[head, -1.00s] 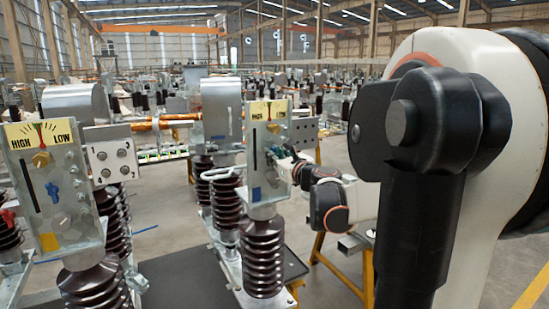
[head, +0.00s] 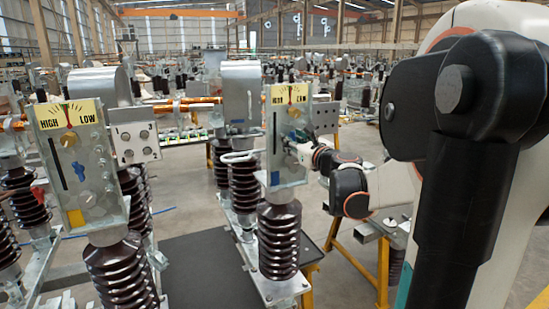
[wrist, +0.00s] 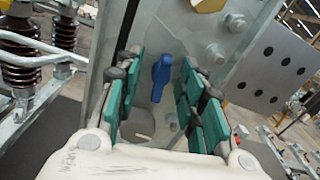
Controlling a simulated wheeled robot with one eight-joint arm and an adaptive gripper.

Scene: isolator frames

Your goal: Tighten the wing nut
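A blue wing nut (wrist: 161,77) stands on a grey metal plate, seen in the wrist view between the green-padded fingers. My gripper (wrist: 159,66) is open around it, with a visible gap on both sides. In the head view my gripper (head: 301,148) is at the lower right part of the middle plate (head: 270,160), which carries a yellow HIGH/LOW dial (head: 290,94). The wing nut there is mostly hidden by the gripper. Another blue wing nut (head: 79,171) is on the left plate (head: 108,205).
A yellow hex bolt (wrist: 208,4) and grey bolts (wrist: 236,22) are on the plate near the fingers. A plate with holes (wrist: 275,70) stands to the right. Brown ribbed insulators (head: 278,245) support the middle plate. A yellow stand (head: 355,262) is below my arm.

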